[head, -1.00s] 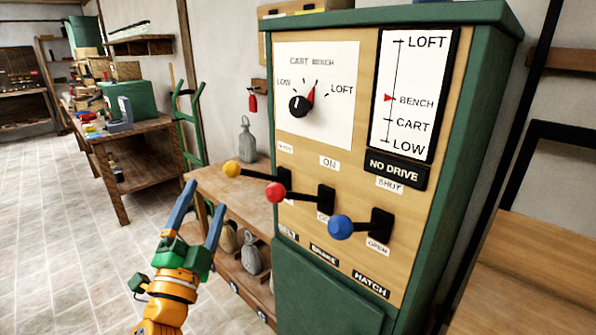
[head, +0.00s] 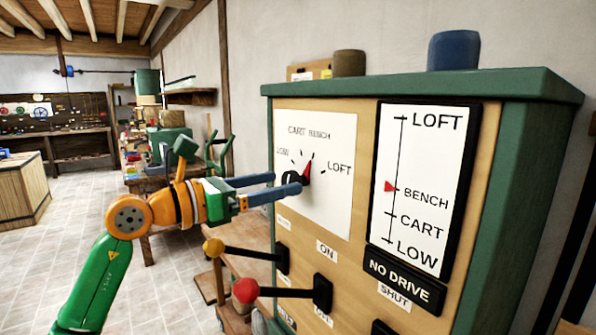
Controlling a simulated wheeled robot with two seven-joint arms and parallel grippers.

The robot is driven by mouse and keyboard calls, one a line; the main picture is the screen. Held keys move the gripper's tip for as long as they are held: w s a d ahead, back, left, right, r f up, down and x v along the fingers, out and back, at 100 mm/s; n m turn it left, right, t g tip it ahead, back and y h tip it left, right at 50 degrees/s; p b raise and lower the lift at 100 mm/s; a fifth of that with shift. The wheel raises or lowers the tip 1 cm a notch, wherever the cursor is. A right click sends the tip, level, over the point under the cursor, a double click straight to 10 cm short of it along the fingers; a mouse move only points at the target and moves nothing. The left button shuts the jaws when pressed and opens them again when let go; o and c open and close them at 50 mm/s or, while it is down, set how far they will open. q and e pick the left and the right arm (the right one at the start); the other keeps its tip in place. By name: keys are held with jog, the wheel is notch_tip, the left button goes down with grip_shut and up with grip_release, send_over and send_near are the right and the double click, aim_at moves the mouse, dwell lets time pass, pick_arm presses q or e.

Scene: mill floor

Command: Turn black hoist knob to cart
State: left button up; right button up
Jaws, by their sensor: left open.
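The black hoist knob (head: 291,177) sits on a white dial plate (head: 335,205) marked LOW, CART, BENCH and LOFT. A red pointer (head: 308,169) beside the knob points up toward the BENCH mark. My left gripper (head: 286,183) reaches in from the left with its blue fingers open. Its fingertips are at the knob and partly hide it; I cannot tell whether they touch it. On the level chart (head: 425,150) a red arrow (head: 390,187) stands at BENCH. My right gripper is not in view.
Below the dial, a yellow-balled lever (head: 213,247) and a red-balled lever (head: 245,290) stick out to the left. A NO DRIVE sign (head: 405,280) is under the chart. Two cups stand on the cabinet top (head: 400,83). Floor is open at left.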

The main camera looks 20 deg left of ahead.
aim_at(286, 181)
pick_arm(q)
jog(key=p+x, duration=0.1)
jog(key=x, duration=0.2)
jog(key=shift+w+d, duration=0.2)
jog(key=shift+d, duration=0.15)
jog(key=shift+w+d+f, duration=0.1)
jog(key=shift+w, duration=0.1)
jog(key=shift+s+a, duration=0.2)
jog(key=shift+s, duration=0.05)
jog(key=c, duration=1.3)
jog(key=shift+c, duration=0.2)
jog(key=shift+n, duration=0.3)
jog(key=n, duration=0.1)
jog(key=n+p, duration=0.1)
jog(key=shift+r+n, duration=0.2)
jog(key=shift+n, duration=0.2)
jog(key=shift+a+n+p, duration=0.15)
jog(key=shift+n+p, duration=0.85)
jog(key=shift+n, duration=1.1)
jog(key=shift+w+f, duration=0.1)
